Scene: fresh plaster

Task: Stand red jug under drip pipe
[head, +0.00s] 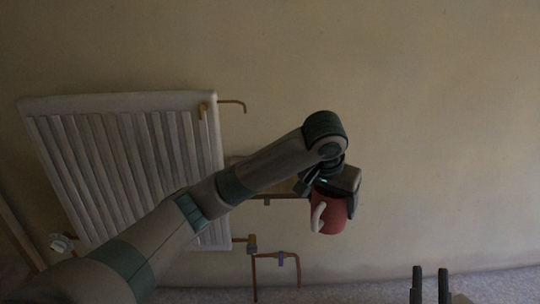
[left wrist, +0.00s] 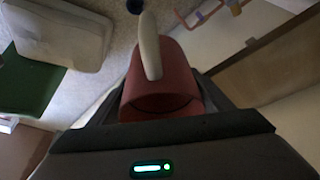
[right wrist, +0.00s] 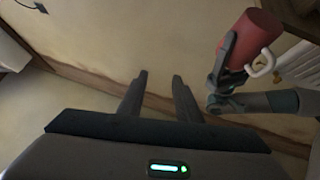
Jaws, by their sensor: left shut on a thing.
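The red jug (head: 328,212) with a pale handle is held in the air by my left gripper (head: 338,188), in front of the wall and right of the radiator. In the left wrist view the jug (left wrist: 165,80) sits between the two fingers, its handle facing up the picture. It also shows in the right wrist view (right wrist: 252,38). A bent brass pipe (head: 233,102) sticks out at the radiator's top right. Copper pipework (head: 275,257) runs low by the wall; I cannot tell which is the drip pipe. My right gripper (head: 430,272) is open and empty.
A white ribbed radiator (head: 130,165) is at the left, partly behind my left arm. A brown bar (head: 283,196) shows behind the jug. In the left wrist view a pale bulky object (left wrist: 62,30) and a green patch (left wrist: 28,85) are at the left. The wall at right is bare.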

